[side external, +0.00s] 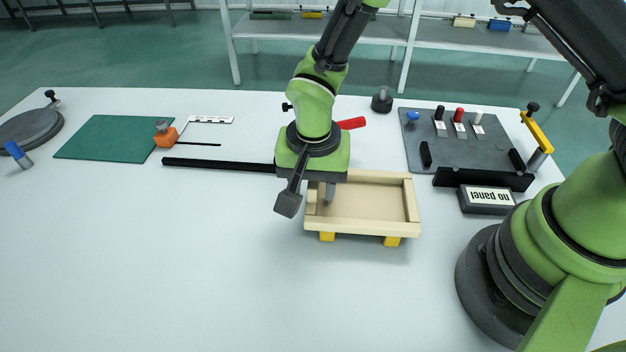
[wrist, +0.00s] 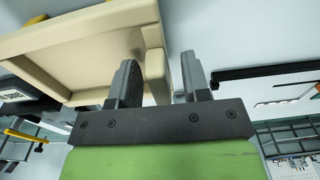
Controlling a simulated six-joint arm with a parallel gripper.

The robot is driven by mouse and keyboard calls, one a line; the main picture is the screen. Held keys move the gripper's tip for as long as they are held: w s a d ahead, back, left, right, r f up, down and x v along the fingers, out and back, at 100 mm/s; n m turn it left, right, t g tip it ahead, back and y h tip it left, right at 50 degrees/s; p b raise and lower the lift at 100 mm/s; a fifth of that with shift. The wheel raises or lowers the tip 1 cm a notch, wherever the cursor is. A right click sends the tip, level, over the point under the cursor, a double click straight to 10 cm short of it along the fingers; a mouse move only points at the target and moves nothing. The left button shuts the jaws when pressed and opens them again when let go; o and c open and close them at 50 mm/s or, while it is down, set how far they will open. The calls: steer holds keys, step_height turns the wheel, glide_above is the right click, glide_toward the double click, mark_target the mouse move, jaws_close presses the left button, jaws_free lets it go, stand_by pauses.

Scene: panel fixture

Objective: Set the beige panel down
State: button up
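The beige panel (side external: 362,208) is a shallow, tray-like frame with raised edges, right of centre on the white table in the side view. Yellow blocks (side external: 327,236) show under its front edge. My gripper (side external: 322,192) is over its left edge, pointing down. In the wrist view the panel (wrist: 85,62) fills the upper left. One finger of my gripper (wrist: 160,82) is on the inner side of the panel's edge and the other on the outer side. Gaps show beside the edge, so the fingers look open around it. The outer finger is hidden in the side view.
Behind right is a grey board (side external: 462,140) with colored knobs, fronted by a black bar and a "no panel" box (side external: 487,199). A black rail (side external: 218,164), green mat (side external: 115,138) and orange block (side external: 166,136) lie left. The front table is clear.

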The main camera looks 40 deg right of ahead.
step_height(320, 180, up, 12)
steer(key=s+d+r+n+t+y, duration=0.25)
steer(key=s+d+r, duration=0.3)
steer(key=r, duration=0.55)
steer(key=s+d+r+n+t, duration=0.2)
steer(key=s+d+r+t, duration=0.1)
steer(key=s, duration=0.7)
steer(key=shift+d+r+t, duration=0.2)
steer(key=shift+d+t, duration=0.35)
steer(key=shift+d, duration=0.65)
steer(key=shift+n, duration=0.25)
